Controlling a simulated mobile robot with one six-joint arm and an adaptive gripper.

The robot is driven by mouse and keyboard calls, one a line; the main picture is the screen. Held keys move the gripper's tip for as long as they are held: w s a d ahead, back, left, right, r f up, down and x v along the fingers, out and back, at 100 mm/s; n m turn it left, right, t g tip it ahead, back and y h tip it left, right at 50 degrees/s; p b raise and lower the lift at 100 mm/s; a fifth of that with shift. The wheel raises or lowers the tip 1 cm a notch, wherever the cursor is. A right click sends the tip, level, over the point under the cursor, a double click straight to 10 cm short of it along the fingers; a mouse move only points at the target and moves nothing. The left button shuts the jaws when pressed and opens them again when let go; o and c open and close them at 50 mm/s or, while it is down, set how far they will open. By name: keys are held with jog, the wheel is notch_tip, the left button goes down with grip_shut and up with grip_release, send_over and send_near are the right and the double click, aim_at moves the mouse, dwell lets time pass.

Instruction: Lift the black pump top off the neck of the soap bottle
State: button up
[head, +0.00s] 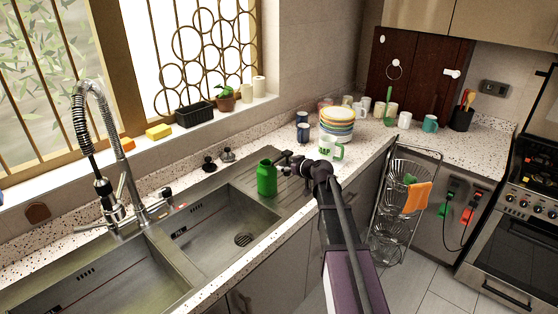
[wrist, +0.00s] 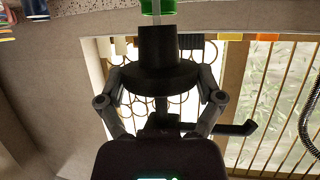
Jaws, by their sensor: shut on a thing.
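The green soap bottle (head: 266,180) stands upright by the right sink's back right corner, and its neck shows no pump on it in the head view. My gripper (head: 299,163) is right of the bottle, near its top. In the wrist view my gripper (wrist: 160,80) is shut on the black pump top (wrist: 160,46), one finger on each side of its wide collar. The pump's spout (wrist: 236,128) points right there. A piece of green (wrist: 158,6) and a pale part show beyond the pump top. I cannot tell how far apart pump and neck are.
A stack of coloured dishes (head: 336,124) and a white mug with green print (head: 330,149) stand just behind my gripper. Dark blue mugs (head: 303,132) are left of them. The tall tap (head: 103,150) rises at the left. The right sink basin (head: 222,225) looks empty.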

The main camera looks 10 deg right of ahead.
jog(key=shift+s+d+r, duration=0.1)
jog(key=shift+s+d, duration=0.15)
jog(key=shift+s, duration=0.3)
jog(key=shift+s+d, duration=0.25)
jog(key=shift+s, duration=0.25)
